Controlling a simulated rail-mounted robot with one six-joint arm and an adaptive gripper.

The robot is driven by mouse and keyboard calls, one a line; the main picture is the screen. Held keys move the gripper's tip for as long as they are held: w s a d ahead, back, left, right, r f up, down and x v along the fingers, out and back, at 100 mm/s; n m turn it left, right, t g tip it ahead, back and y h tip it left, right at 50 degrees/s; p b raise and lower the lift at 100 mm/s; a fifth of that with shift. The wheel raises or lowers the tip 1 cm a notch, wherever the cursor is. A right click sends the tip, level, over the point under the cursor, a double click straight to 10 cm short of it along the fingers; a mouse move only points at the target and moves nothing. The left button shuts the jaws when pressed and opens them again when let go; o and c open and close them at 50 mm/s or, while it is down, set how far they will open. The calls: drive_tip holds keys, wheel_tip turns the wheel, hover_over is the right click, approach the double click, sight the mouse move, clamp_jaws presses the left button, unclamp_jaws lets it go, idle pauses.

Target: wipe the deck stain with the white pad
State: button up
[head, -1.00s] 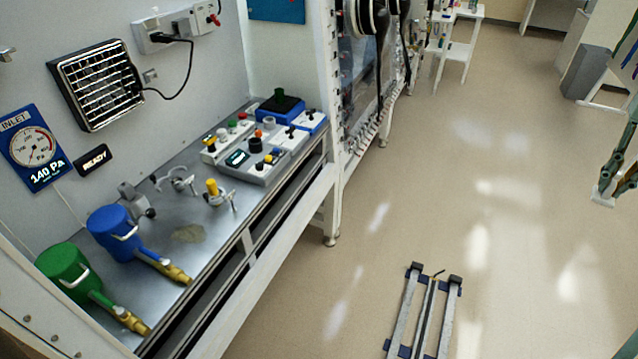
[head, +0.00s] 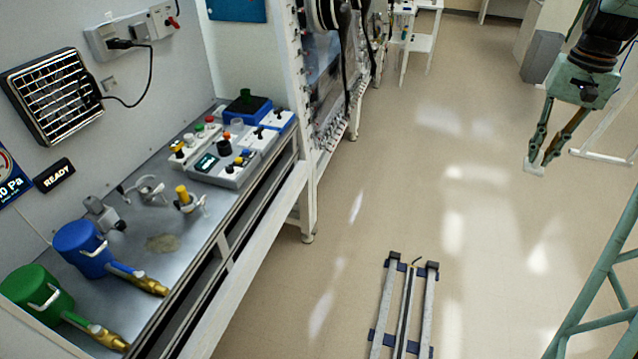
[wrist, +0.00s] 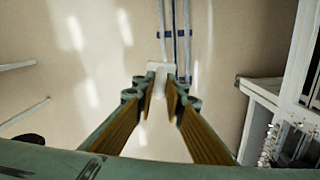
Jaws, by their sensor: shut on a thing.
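The deck stain (head: 162,243) is a dull brownish patch on the grey metal deck (head: 140,215) at the left of the head view. My gripper (head: 537,164) hangs over the open floor at the right, well away from the deck. It is shut on the white pad (head: 533,170), a small white block at its fingertips. In the wrist view the pad (wrist: 160,68) sits between the fingertips. The stain does not show in the wrist view.
A blue canister (head: 82,248) and a green canister (head: 38,292) with brass ends stand left of the stain. Clamps (head: 187,198) and a control box (head: 225,165) stand behind it. A floor rail (head: 408,300) runs between bench and gripper; open floor surrounds it.

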drive_tip(key=w+a+f+n+p, duration=0.1)
drive_tip(key=w+a, duration=0.4)
drive_tip(key=a, duration=0.7)
drive_tip(key=w+a+f+n+p, duration=0.15)
drive_tip(key=w+a, duration=0.45)
drive_tip(key=a, duration=0.6)
drive_tip(key=w+a+f+n+p, duration=0.15)
drive_tip(key=w+a, duration=0.35)
drive_tip(key=a, duration=0.7)
drive_tip(key=a+f+n+p, duration=0.1)
drive_tip(key=a+f+n, duration=0.2)
drive_tip(key=a, duration=2.3)
drive_tip(key=s+a+f+n+p, duration=0.1)
drive_tip(key=s+a, duration=0.5)
drive_tip(key=a, duration=0.5)
drive_tip(key=s+a+f+n+p, duration=0.1)
drive_tip(key=s+a+n, duration=0.1)
drive_tip(key=s+a, duration=0.4)
drive_tip(key=s+a+f+n+p, duration=0.1)
drive_tip(key=s+a, duration=0.6)
drive_tip(key=a, duration=0.9)
drive_tip(key=shift+a+f, duration=0.35)
drive_tip(key=shift+f, duration=0.15)
drive_tip(key=shift+s+f, duration=0.1)
